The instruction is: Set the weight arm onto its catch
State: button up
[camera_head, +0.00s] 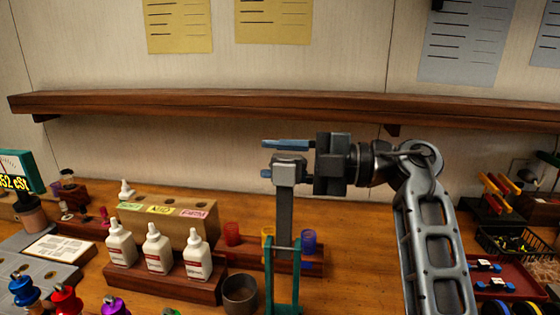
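The weight arm (284,215) is a grey bar standing nearly upright, with a grey block (289,166) at its top. Its lower part meets a green forked stand (271,290) with a thin crossbar, at the bottom middle. My gripper (280,159) reaches in from the right at the block. One bluish finger lies just above the block. The other shows only as a tip at the block's left, the rest hidden behind it. Whether the fingers press on the block cannot be told. I cannot make out the catch.
Three white bottles (157,250) stand in a wooden rack at left, with a grey cup (240,294) beside the stand. Red, yellow and purple cups (308,242) sit behind the weight arm. A wooden shelf (200,104) runs along the wall above. A red tray (510,280) lies at right.

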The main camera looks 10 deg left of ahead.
jog(key=shift+c, duration=0.3)
grip_shut()
jog(key=shift+r, duration=0.2)
